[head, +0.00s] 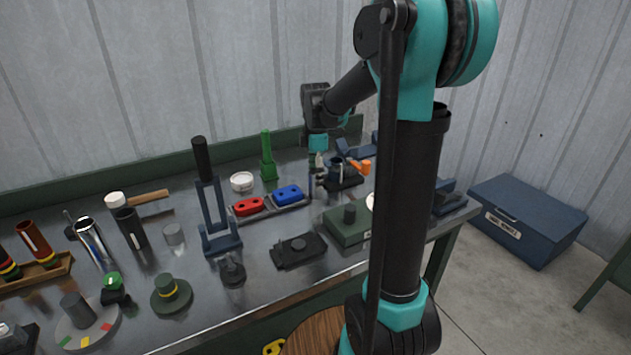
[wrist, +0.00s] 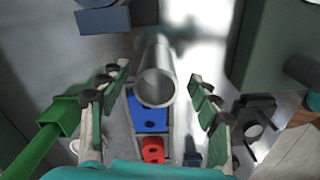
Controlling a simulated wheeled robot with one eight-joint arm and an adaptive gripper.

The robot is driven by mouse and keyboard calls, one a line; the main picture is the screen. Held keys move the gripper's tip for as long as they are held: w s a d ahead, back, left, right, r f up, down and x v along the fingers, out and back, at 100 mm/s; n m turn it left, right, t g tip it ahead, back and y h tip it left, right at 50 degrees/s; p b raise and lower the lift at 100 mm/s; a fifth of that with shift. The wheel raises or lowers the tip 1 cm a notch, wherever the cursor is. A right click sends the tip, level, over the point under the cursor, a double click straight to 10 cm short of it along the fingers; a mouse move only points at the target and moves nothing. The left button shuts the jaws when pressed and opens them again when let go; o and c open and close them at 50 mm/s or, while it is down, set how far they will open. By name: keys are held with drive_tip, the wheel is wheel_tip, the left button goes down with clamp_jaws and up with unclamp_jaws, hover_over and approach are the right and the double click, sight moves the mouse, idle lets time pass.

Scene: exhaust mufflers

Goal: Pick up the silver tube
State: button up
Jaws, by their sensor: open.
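In the wrist view a grey metallic silver tube (wrist: 155,88) shows its round open mouth towards the camera. It lies between the two spread fingers of my gripper (wrist: 159,74), with a gap visible on each side. I cannot tell whether the fingertips are level with it or above it. In the head view my gripper (head: 318,183) points down over the back right of the bench, and the tube there is mostly hidden by it. Another shiny silver tube (head: 92,240) leans at the left of the bench in the head view.
A blue block (head: 288,194) and a red block (head: 248,206) sit in a tray beside my gripper. A green upright piece (head: 267,157) stands to the left. A dark clamp-like fixture (head: 343,176) and a green box (head: 346,226) are close on the right.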

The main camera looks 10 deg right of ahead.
sight(314, 195)
drive_tip(key=shift+w+f, duration=0.2)
drive_tip(key=shift+f, duration=1.75)
drive_tip(key=shift+c, duration=0.5)
drive_tip(key=c, duration=1)
drive_tip(key=shift+r, duration=0.15)
